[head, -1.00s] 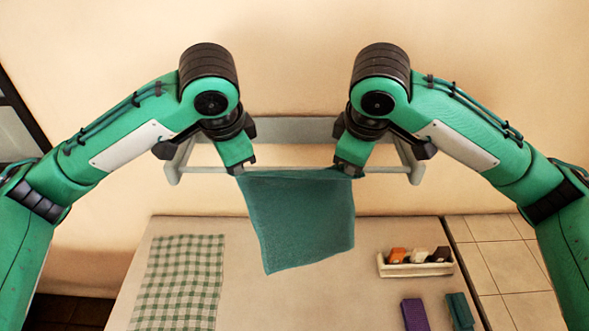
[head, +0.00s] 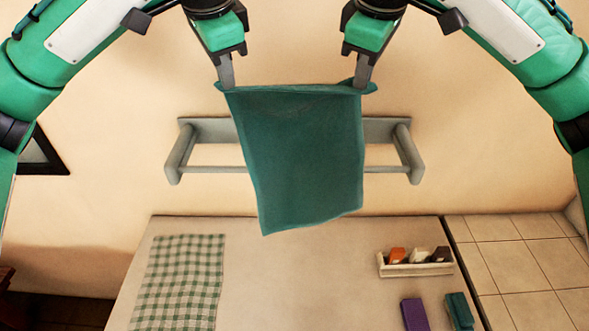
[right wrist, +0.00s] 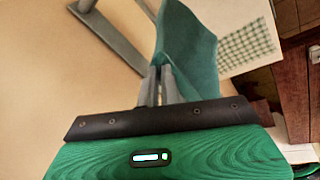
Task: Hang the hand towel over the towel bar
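The teal hand towel (head: 300,160) hangs spread out between my two grippers, held by its top corners, with its lower edge slanting down to the left. My left gripper (head: 227,84) is shut on the top left corner, my right gripper (head: 362,86) on the top right corner. The grey towel bar (head: 390,169) is on the wall; the towel hides its middle in the head view. The towel's top edge shows above the bar in that picture. In the right wrist view the fingers (right wrist: 160,85) are closed on the towel (right wrist: 188,50), and the bar (right wrist: 118,42) passes to the left.
Below is a pale counter (head: 300,285) with a green checked cloth (head: 180,280) at left. At right are a small tray (head: 420,270) of bars, a purple block (head: 414,314) and a teal block (head: 460,310). The counter's middle is clear.

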